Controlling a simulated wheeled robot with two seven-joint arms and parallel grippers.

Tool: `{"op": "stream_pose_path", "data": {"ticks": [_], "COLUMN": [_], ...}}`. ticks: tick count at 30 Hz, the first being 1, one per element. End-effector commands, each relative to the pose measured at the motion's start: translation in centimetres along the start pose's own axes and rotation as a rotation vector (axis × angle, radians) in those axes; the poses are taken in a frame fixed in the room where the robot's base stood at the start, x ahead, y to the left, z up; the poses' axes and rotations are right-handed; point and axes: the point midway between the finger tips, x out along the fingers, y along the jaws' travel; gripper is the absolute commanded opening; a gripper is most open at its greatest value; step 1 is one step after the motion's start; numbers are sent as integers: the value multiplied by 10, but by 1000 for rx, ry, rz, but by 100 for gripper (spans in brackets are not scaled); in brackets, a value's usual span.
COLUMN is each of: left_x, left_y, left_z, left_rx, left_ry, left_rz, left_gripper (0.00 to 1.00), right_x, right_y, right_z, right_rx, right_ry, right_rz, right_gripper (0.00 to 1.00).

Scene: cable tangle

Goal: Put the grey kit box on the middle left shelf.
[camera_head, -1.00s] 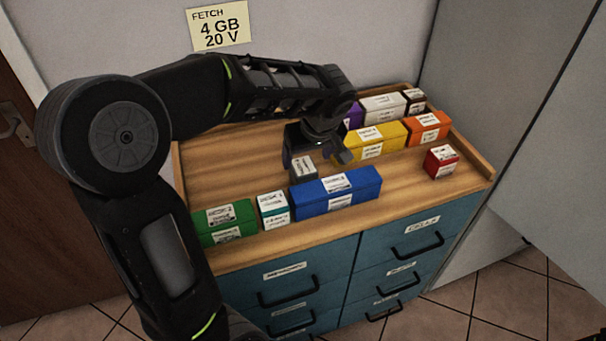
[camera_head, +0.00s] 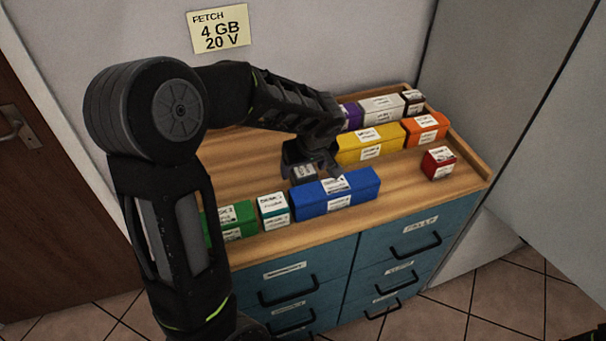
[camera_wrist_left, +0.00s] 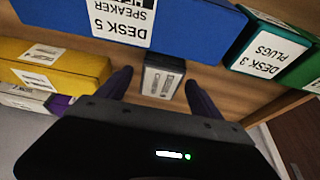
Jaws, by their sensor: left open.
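The grey kit box (camera_head: 304,174) is a small box with a white label, standing on the wooden top just behind the blue box (camera_head: 337,194). My left gripper (camera_head: 313,168) is open and low over the grey box. In the left wrist view, the grey box (camera_wrist_left: 162,76) shows between the two spread fingers of my left gripper (camera_wrist_left: 158,82), with a gap on each side. The fingers do not press on it. A shelf does not show in these views.
A green box (camera_head: 229,221) and a teal-and-white box (camera_head: 273,210) stand left of the blue box. Yellow (camera_head: 370,143), orange (camera_head: 426,128) and red (camera_head: 439,163) boxes stand to the right. A raised wooden rim edges the top of the blue drawer cabinet (camera_head: 407,262).

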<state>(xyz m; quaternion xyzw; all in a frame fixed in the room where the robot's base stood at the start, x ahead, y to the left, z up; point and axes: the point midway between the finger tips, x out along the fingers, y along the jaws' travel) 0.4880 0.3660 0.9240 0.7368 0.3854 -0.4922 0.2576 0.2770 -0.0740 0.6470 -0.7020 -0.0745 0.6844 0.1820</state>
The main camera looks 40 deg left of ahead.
Motion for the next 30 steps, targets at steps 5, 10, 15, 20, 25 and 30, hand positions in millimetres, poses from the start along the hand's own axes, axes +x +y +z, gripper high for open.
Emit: {"op": "stream_pose_path", "data": {"ticks": [5,10,15,20,25,30], "left_x": [0,0,0,0,0,0], "left_y": [0,0,0,0,0,0], "left_z": [0,0,0,0,0,0], "left_rx": [0,0,0,0,0,0], "left_ry": [0,0,0,0,0,0], "left_rz": [0,0,0,0,0,0], "left_gripper": [75,75,72,59,45,31], "right_x": [0,0,0,0,0,0], "right_y": [0,0,0,0,0,0], "right_z": [0,0,0,0,0,0], "right_rx": [0,0,0,0,0,0], "right_ry": [0,0,0,0,0,0], "right_rz": [0,0,0,0,0,0], "right_gripper": [36,36,36,36,36,36]}}
